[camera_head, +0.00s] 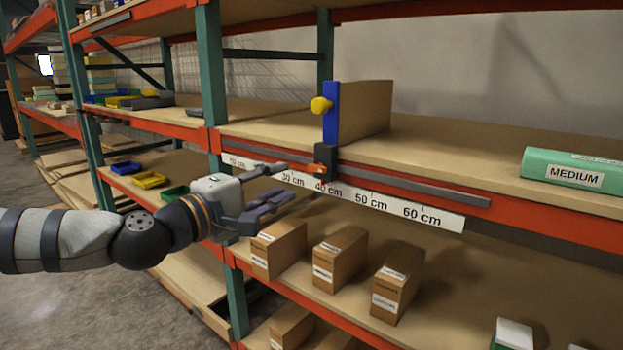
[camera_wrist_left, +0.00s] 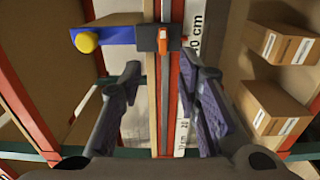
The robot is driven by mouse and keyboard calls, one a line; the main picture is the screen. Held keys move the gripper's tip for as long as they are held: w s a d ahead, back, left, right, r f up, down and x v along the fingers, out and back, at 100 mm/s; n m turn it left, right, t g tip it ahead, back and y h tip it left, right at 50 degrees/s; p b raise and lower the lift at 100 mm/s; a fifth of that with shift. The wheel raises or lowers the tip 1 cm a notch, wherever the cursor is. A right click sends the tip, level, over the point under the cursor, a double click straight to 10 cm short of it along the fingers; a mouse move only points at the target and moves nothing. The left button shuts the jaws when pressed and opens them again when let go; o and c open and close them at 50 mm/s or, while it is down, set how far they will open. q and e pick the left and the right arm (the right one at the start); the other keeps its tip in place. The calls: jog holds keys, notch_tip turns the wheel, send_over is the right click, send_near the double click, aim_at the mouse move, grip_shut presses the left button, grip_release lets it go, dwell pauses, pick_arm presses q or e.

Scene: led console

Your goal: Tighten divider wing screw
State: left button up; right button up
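The divider is a tan panel (camera_head: 365,108) with a blue front edge (camera_head: 331,112) and a yellow knob (camera_head: 320,105), standing upright on the middle shelf. At its foot a dark clamp block (camera_head: 327,153) sits on the grey rail. A small orange wing screw (camera_head: 317,168) is on the block's front; it also shows in the left wrist view (camera_wrist_left: 164,42). My left gripper (camera_head: 283,184) is open and empty, left of the block in the head view. In the left wrist view its fingers (camera_wrist_left: 160,68) are spread apart, with the orange screw ahead between them, not touched.
A white centimetre scale (camera_head: 345,190) runs along the orange shelf beam below the rail. Several brown boxes (camera_head: 338,262) stand on the lower shelf, close to my gripper. A green box labelled MEDIUM (camera_head: 570,168) lies at the right. A green upright (camera_head: 212,65) stands behind my arm.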

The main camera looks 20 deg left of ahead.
aim_at(315, 170)
pick_arm(q)
jog(key=x, duration=1)
jog(key=shift+d+f+b, duration=0.1)
jog(key=shift+f+b, duration=0.15)
jog(key=shift+b, duration=0.05)
grip_shut()
